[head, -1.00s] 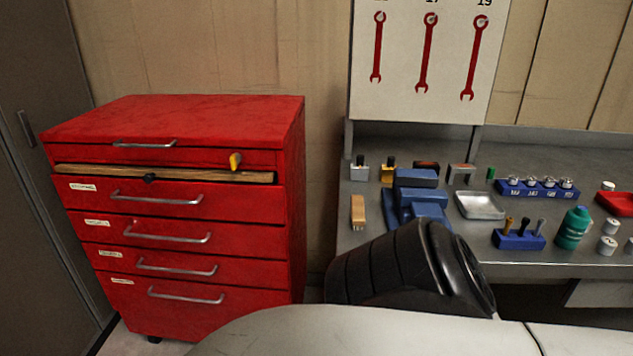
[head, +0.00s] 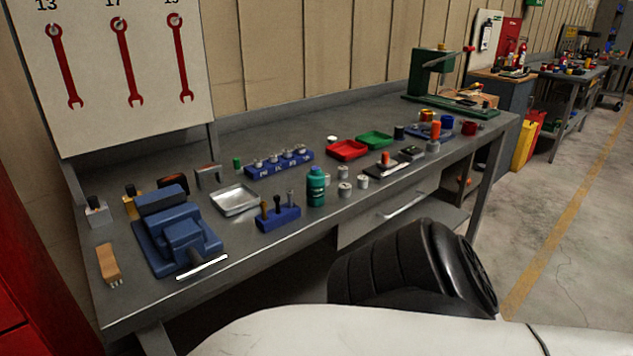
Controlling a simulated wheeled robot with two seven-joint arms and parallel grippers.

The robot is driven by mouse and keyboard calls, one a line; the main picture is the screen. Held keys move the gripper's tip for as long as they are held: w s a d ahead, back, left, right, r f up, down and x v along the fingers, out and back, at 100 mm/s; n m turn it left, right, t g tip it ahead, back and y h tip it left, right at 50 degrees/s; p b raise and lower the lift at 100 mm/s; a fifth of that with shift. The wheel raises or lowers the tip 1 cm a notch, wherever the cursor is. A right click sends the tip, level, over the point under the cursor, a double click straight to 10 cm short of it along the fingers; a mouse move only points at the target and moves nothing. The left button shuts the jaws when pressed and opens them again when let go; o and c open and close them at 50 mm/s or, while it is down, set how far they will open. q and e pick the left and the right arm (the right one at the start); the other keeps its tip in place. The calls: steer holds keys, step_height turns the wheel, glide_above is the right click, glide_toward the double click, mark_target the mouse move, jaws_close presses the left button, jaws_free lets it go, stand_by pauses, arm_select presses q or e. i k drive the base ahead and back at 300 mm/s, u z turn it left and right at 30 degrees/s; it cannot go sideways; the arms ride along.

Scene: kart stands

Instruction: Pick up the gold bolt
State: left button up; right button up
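I cannot clearly make out a gold bolt. A blue block (head: 279,219) near the bench's front edge holds three small upright pieces. The leftmost, a brownish-gold piece (head: 264,210), may be a bolt or a tool handle; it is too small to tell. A shiny metal tray (head: 234,200) behind the block looks empty. Neither of my grippers is in view.
The grey workbench (head: 110,305) carries a blue vise (head: 178,235), a wooden brush (head: 108,262), a green bottle (head: 316,187), a red tray (head: 347,150), a green tray (head: 375,140) and a green press (head: 432,75). Open floor (head: 570,250) lies at right.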

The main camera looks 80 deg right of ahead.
mark_target(263, 204)
steer(key=z, duration=2.3)
